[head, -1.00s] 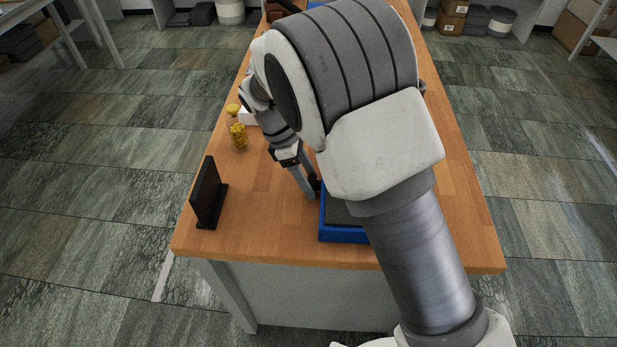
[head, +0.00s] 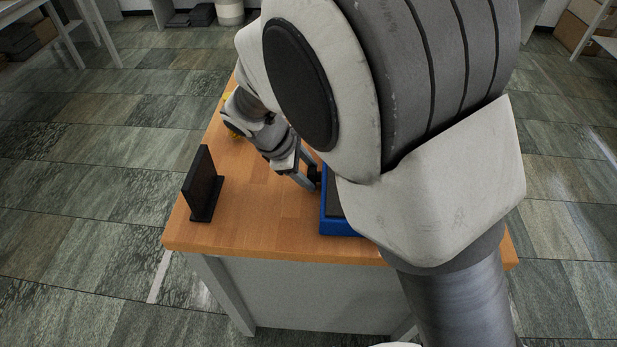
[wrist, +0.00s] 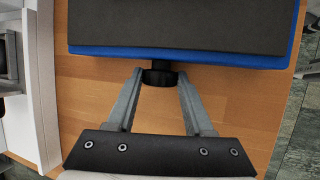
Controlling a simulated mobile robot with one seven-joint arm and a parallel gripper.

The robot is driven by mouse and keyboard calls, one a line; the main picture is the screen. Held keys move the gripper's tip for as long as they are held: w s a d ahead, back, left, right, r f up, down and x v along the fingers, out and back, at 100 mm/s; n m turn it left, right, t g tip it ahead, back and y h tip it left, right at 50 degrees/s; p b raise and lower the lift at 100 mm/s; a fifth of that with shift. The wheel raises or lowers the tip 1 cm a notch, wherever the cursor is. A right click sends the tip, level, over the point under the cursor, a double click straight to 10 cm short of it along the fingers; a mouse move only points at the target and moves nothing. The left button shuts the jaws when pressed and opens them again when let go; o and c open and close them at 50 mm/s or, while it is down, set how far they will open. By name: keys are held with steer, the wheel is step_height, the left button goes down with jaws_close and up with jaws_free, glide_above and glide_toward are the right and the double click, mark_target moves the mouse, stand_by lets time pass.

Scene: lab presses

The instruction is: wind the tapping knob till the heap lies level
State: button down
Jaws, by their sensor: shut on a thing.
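The tapping knob (wrist: 160,78) is a short black cylinder on the side of a blue device (wrist: 190,57) with a dark grey flat top (wrist: 185,25). My gripper (wrist: 160,80) is shut on the knob, one finger on each side of it. In the head view my gripper (head: 312,182) reaches the left side of the blue device (head: 340,226), most of which my arm hides. The heap does not show in either view.
A black upright panel (head: 203,183) stands on the wooden table (head: 255,215) left of my gripper. Something yellow (head: 229,127) is mostly hidden behind my arm. A white object (wrist: 42,90) stands at the left of the wrist view.

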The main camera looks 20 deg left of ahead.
stand_by(0.4)
steer(key=shift+c, duration=1.6)
jaws_free()
steer(key=shift+r, duration=0.1)
steer(key=p+v, duration=0.3)
steer(key=v, duration=1.4)
steer(key=shift+s, duration=0.3)
